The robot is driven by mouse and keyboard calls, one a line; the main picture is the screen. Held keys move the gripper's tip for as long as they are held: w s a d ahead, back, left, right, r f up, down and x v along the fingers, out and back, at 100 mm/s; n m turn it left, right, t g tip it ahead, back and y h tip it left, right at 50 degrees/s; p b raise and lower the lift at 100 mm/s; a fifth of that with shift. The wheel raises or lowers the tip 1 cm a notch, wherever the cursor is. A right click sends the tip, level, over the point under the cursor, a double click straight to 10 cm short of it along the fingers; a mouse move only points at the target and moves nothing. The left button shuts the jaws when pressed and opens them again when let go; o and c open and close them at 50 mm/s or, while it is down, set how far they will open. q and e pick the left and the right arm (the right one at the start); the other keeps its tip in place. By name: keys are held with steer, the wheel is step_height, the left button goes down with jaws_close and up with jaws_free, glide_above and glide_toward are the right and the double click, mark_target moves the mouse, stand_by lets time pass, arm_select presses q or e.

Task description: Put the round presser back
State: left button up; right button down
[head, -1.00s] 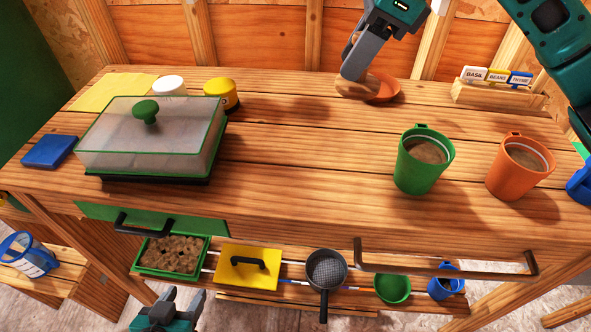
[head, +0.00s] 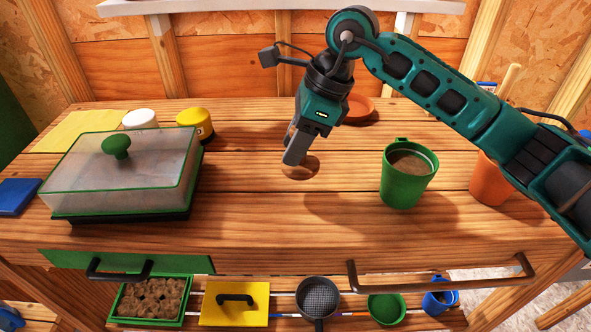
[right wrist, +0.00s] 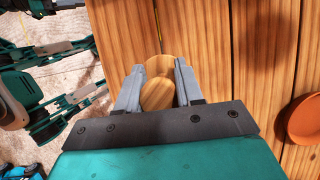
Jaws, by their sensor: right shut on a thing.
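The round presser, a pale wooden disc with a rounded wooden handle, shows between my right gripper's fingers in the right wrist view (right wrist: 158,92). My right gripper (head: 295,155) is shut on it above the middle of the bench. In the head view, the presser's brown round base (head: 303,170) shows beneath the fingertips, partly hidden by them. I cannot tell whether it touches the bench top. My left gripper cannot be made out in either current view.
A lidded seed tray (head: 120,175) stands left of the gripper. A green pot (head: 408,175) with soil stands to the right, and an orange pot (head: 487,180) is partly behind my arm. An orange saucer (head: 358,108) lies behind. The bench between tray and green pot is clear.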

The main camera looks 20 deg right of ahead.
mark_target(296, 170)
steer(key=shift+f, duration=2.95)
steer(key=shift+f+b, duration=0.1)
steer(key=shift+b, duration=0.2)
steer(key=c, duration=1.2)
jaws_free()
steer(key=shift+f, duration=0.1)
steer(key=o, duration=0.5)
steer(key=shift+r, duration=0.35)
steer(key=p+v, duration=0.1)
steer(key=v, duration=1)
steer(key=shift+s+d+r, duration=0.1)
steer(key=shift+d+r, duration=0.15)
steer(key=shift+r, duration=0.1)
